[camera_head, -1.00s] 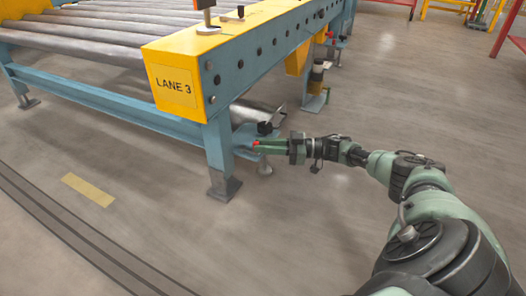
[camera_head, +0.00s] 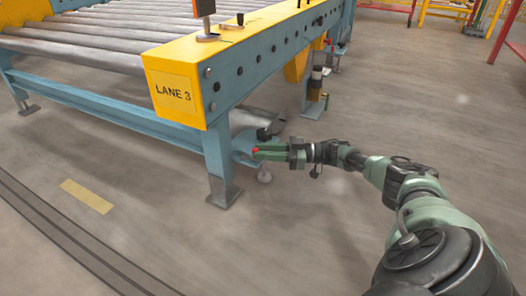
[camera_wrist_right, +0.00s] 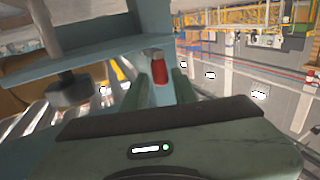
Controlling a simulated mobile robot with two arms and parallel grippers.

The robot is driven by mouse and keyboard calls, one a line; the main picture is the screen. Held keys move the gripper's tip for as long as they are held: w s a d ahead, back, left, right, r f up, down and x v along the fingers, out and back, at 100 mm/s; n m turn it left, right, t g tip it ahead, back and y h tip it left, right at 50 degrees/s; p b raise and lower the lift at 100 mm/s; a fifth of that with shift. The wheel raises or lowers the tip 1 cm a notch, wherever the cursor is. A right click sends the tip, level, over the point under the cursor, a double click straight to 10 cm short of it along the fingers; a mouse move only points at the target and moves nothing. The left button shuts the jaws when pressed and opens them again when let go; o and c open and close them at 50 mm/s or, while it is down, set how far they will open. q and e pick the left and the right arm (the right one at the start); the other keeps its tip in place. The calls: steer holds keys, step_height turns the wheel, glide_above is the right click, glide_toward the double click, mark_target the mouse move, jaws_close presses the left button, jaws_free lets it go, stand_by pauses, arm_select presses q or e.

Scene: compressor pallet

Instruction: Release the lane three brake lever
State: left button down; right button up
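The LANE 3 conveyor end (camera_head: 175,70) is yellow, on a blue frame. A small red-tipped lever (camera_head: 256,150) is low beside its front leg, taken here as the brake lever. It shows as a red grip (camera_wrist_right: 159,72) on a pale metal end in the wrist view. My right gripper (camera_head: 268,152) reaches it from the right. In the wrist view my right gripper's green fingers (camera_wrist_right: 159,88) stand on either side of the red grip, with visible gaps, so it looks open around it. The lever's lower end is hidden. My left gripper is not in view.
The blue front leg (camera_head: 218,165) stands just left of my right gripper. A dark round knob (camera_wrist_right: 70,88) hangs under a blue plate (camera_wrist_right: 85,52) at the wrist view's left. The floor (camera_head: 300,240) in front is clear. Red and yellow racks stand far right.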

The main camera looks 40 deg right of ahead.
steer(key=p+v, duration=0.1)
steer(key=v, duration=0.6)
steer(key=shift+s+d+p, duration=0.2)
steer(key=shift+p, duration=0.15)
steer(key=shift+a, duration=0.1)
